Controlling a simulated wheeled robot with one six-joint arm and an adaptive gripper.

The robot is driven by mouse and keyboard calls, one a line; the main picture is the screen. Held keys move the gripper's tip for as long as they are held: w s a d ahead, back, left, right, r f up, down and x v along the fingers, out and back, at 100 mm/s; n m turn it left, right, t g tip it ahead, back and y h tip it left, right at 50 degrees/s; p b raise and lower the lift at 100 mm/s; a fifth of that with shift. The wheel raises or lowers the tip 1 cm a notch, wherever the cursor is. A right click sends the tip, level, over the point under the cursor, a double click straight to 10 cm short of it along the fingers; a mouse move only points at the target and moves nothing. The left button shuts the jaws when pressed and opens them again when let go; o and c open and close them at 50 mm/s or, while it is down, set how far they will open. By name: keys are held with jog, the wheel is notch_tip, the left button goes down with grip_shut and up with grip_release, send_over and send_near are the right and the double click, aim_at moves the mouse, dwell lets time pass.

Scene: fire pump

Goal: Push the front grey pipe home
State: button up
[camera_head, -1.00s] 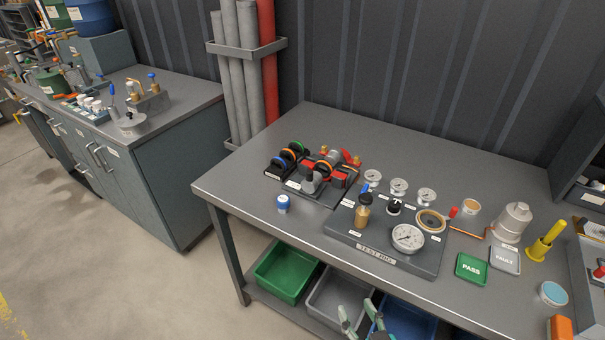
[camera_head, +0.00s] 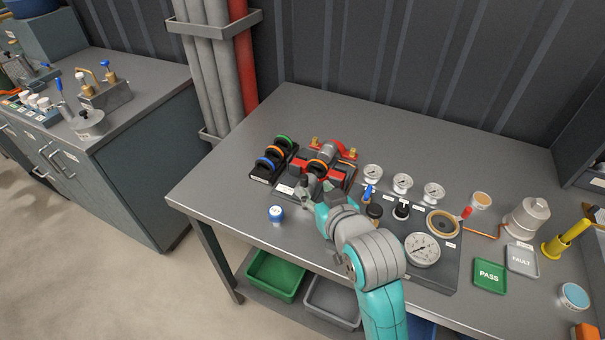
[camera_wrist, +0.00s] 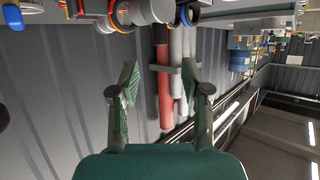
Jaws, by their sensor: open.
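The pump (camera_head: 335,172), red and black with brass fittings, sits on a dark base on the bench. The front grey pipe at its near side is mostly hidden by my gripper (camera_head: 312,194) in the head view. In the wrist view, which looks upside down, a grey cylinder (camera_wrist: 150,10) that appears to be this pipe is at the top edge, beyond my gripper (camera_wrist: 160,78). My fingers are spread apart with nothing between them. I cannot tell whether a finger touches the pipe or how deep it sits.
A rack of blue, orange and green rings (camera_head: 268,164) stands left of the pump. A gauge panel (camera_head: 440,277) lies right of my arm. Wall pipes (camera_head: 205,70) stand behind the bench's left end. Bare bench lies behind the pump.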

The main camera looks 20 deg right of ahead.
aim_at(305, 179)
jog(key=x, duration=0.9)
grip_shut()
